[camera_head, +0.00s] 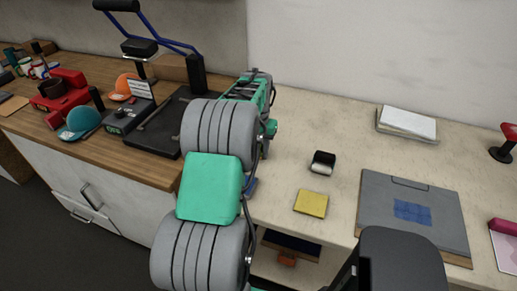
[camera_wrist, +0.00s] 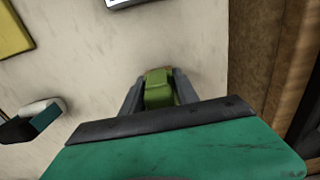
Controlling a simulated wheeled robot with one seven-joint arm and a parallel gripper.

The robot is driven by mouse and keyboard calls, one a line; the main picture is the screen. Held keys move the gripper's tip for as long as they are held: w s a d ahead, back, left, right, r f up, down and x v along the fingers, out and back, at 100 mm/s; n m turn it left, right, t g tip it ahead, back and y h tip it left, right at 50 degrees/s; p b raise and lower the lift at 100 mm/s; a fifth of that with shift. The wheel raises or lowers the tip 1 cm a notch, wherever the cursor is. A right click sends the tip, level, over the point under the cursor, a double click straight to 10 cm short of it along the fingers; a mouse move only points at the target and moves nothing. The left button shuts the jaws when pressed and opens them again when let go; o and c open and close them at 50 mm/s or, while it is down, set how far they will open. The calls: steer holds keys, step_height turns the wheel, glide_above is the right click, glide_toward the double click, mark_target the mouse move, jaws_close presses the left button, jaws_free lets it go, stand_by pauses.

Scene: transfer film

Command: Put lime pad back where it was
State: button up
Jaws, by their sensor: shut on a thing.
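The lime pad (camera_wrist: 160,97) shows in the wrist view as a small green block between the two grey fingers of my gripper (camera_wrist: 158,84). My gripper is shut on it, over or near the pale counter; I cannot tell whether the pad touches the surface. In the head view my own arm hides the gripper and the lime pad. A yellow pad (camera_head: 311,203) lies flat on the pale counter, right of my arm, and shows at the wrist view's upper left (camera_wrist: 14,30).
A black-and-white block (camera_head: 322,163) lies behind the yellow pad. A grey board (camera_head: 380,207) with a blue square (camera_head: 413,212) lies to the right. A white stack (camera_head: 407,122) lies behind it. A heat press (camera_head: 155,125) and caps stand on the wooden counter (camera_head: 85,95) at left.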

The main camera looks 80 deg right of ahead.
steer(key=shift+f, duration=0.15)
steer(key=o, duration=1.2)
